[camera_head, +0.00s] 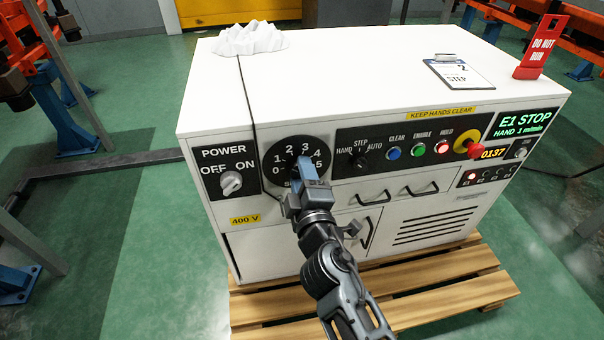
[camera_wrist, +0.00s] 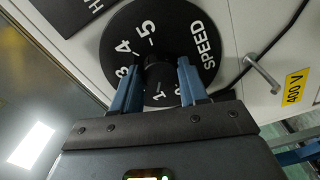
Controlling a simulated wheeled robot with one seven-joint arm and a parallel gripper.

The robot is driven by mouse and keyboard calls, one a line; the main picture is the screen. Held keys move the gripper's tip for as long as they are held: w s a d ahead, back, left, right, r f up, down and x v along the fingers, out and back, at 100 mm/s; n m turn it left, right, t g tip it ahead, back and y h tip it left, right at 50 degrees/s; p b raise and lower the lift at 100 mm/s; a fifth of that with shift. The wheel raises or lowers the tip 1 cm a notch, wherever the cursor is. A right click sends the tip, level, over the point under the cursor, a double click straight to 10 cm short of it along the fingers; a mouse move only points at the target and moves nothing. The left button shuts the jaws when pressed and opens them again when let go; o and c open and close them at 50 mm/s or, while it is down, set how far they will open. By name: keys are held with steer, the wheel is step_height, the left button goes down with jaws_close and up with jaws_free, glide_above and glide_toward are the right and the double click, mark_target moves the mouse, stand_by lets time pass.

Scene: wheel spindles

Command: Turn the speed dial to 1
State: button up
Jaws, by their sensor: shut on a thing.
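The speed dial (camera_head: 276,153) is a round black face with white numbers on the left part of the cabinet front. In the wrist view its face (camera_wrist: 187,25) shows the word SPEED and several numbers. My gripper (camera_head: 304,168) reaches it from the front. In the wrist view my gripper's blue fingers (camera_wrist: 159,82) stand on either side of the dark central knob (camera_wrist: 158,76) and are shut on it. The fingers hide part of the knob and some numbers. I cannot tell where its pointer stands.
Left of the dial is a POWER switch (camera_head: 231,182). Right are a STEP/HAND/AUTO selector (camera_head: 361,159), coloured buttons and a red emergency stop (camera_head: 468,145). Drawer handles (camera_head: 421,189) stick out below. A pallet (camera_head: 390,290) lies under the cabinet.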

steer(key=shift+n, duration=0.6)
steer(key=o, duration=1.1)
steer(key=shift+c, duration=0.2)
steer(key=v, duration=0.8)
steer(key=shift+p, duration=0.35)
